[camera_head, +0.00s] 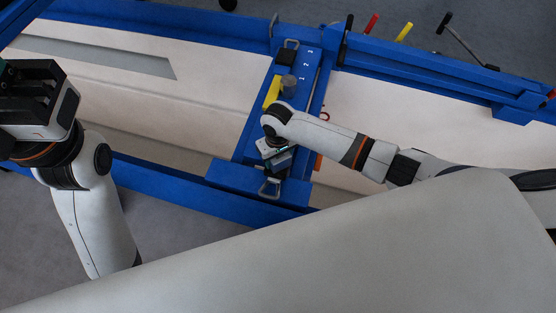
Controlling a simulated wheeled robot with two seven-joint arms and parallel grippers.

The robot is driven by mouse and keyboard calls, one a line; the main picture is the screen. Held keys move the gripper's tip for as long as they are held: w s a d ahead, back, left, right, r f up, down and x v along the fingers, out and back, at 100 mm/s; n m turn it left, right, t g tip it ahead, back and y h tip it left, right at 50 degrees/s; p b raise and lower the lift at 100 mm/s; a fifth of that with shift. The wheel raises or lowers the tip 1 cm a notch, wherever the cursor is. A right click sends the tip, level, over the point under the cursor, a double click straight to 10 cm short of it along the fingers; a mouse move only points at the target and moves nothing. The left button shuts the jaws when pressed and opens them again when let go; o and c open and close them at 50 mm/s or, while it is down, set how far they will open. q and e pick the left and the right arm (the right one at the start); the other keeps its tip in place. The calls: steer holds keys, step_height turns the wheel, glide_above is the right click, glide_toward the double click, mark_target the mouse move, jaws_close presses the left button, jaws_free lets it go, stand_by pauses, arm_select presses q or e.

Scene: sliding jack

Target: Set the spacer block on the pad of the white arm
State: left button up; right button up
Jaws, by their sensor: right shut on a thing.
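My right gripper (274,168) points down over the near end of the blue crossbeam (240,152). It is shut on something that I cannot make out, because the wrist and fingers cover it. A metal loop handle (269,188) shows just below the fingers. I cannot tell which thing is the spacer block, and I cannot pick out the white arm's pad. My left gripper (28,100) is at the left edge, away from the crossbeam; its fingers are unclear.
Blue rails (170,180) run along both sides of pale ramps (190,75). Red (371,23) and yellow (404,32) handles and a black lever (444,23) stand at the far rail. An orange piece (318,161) is beside my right forearm.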

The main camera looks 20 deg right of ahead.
steer(key=shift+f, duration=0.25)
steer(key=shift+f, duration=0.1)
steer(key=o, duration=1.3)
steer(key=shift+f, duration=0.1)
steer(key=shift+c, duration=0.2)
